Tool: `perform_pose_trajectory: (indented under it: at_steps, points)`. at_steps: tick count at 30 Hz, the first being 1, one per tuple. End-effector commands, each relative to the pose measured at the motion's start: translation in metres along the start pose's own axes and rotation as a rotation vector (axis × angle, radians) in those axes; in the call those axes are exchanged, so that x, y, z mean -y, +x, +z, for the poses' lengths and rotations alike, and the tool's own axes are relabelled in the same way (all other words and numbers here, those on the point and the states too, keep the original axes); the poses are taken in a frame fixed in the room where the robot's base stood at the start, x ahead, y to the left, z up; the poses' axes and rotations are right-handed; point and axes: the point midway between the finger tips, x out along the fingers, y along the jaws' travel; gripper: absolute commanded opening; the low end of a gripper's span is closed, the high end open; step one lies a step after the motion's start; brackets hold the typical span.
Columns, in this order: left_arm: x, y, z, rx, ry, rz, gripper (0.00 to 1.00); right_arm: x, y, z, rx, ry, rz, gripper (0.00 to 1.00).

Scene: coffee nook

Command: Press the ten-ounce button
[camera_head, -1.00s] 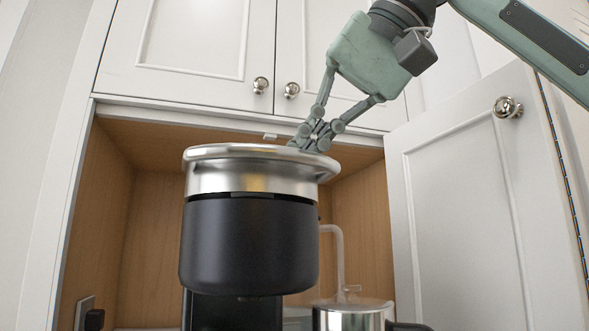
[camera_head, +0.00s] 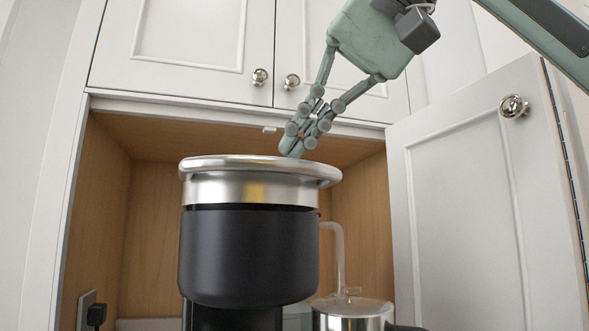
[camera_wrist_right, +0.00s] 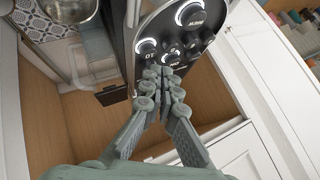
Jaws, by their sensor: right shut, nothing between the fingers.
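The coffee machine (camera_head: 248,250), black with a silver band and rim, stands in the open cupboard. Its top panel (camera_wrist_right: 212,22) shows in the right wrist view with several round, light-ringed buttons. One button (camera_wrist_right: 147,46) is left of the fingertips, another (camera_wrist_right: 188,13) is farther up, and a smaller one (camera_wrist_right: 172,56) is just beyond them. The labels are too small to read surely, so I cannot tell which is ten-ounce. My right gripper (camera_head: 292,150) is shut and empty, its fingertips at the machine's rim; it also shows in the wrist view (camera_wrist_right: 164,74). Contact is unclear. My left gripper is out of view.
A steel-and-glass vessel (camera_head: 350,314) stands right of the machine. The open cupboard door (camera_head: 465,210) is at the right, and closed upper doors (camera_head: 190,40) are above. A dark plug (camera_head: 96,315) is at lower left.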

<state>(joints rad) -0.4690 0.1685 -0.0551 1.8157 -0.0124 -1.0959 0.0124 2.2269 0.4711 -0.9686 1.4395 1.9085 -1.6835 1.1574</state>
Motion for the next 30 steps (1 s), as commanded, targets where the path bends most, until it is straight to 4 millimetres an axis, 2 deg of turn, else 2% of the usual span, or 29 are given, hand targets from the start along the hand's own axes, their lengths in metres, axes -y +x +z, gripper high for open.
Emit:
perform_pose_trajectory:
  at_steps: [8, 15, 30]
  points:
    - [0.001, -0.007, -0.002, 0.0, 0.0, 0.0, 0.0, 0.015, -0.019, -0.014, 0.0, 0.0, -0.002, 0.0]
    - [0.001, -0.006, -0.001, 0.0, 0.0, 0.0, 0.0, 0.024, -0.032, -0.023, 0.0, 0.0, -0.001, 0.0]
    - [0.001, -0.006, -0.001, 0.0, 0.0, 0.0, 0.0, 0.025, -0.035, -0.025, -0.001, 0.0, -0.001, 0.0]
